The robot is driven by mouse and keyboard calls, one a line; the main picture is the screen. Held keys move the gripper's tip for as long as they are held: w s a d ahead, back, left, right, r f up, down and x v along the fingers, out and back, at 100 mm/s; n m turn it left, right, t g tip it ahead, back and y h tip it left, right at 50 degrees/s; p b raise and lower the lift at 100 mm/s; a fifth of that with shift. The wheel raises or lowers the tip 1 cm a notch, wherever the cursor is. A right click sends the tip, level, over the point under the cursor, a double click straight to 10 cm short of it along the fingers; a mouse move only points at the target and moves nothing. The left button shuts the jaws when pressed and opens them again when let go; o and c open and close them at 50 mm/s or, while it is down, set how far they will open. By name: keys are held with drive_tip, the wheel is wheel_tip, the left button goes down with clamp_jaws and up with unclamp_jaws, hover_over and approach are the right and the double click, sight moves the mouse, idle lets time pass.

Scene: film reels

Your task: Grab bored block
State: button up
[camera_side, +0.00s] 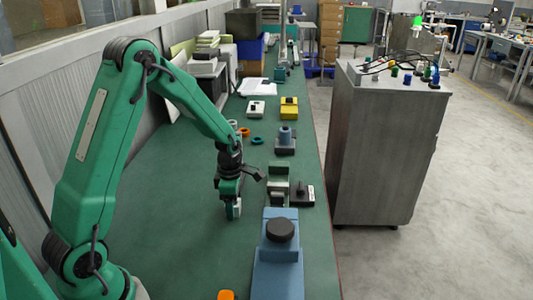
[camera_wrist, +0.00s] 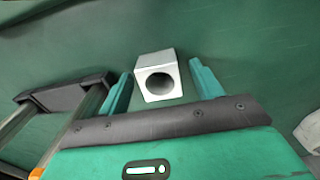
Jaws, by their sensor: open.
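The bored block (camera_wrist: 164,58) is a pale grey block with a round dark hole in the face toward the wrist camera. In the wrist view it sits between the two teal fingers of my gripper (camera_wrist: 160,72), which are open. Narrow gaps of green show on both sides of the block, so the fingers look apart from it. In the side view my gripper (camera_side: 231,207) points down low over the green table, left of the row of devices. The block is hard to make out there among the fingers.
A blue device with a black knob (camera_side: 277,268) stands in front, right of my gripper. A grey-green fixture (camera_side: 278,184) and a black device (camera_side: 306,196) are close on the right. An orange ring (camera_side: 245,132) lies farther back. The table (camera_side: 185,220) is clear on the left.

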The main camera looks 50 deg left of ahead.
drive_tip(key=c, duration=1.1)
drive_tip(key=shift+c, duration=0.2)
drive_tip(key=shift+r, duration=0.1)
drive_tip(key=shift+r, duration=0.75)
drive_tip(key=r, duration=0.1)
drive_tip(key=d+r, duration=0.1)
drive_tip(key=r, duration=0.1)
drive_tip(key=shift+s, duration=0.1)
drive_tip(key=s+d+r, duration=0.3)
drive_tip(key=d+r, duration=0.3)
drive_tip(key=d, duration=0.4)
drive_tip(key=shift+r, duration=0.15)
drive_tip(key=shift+d, duration=0.1)
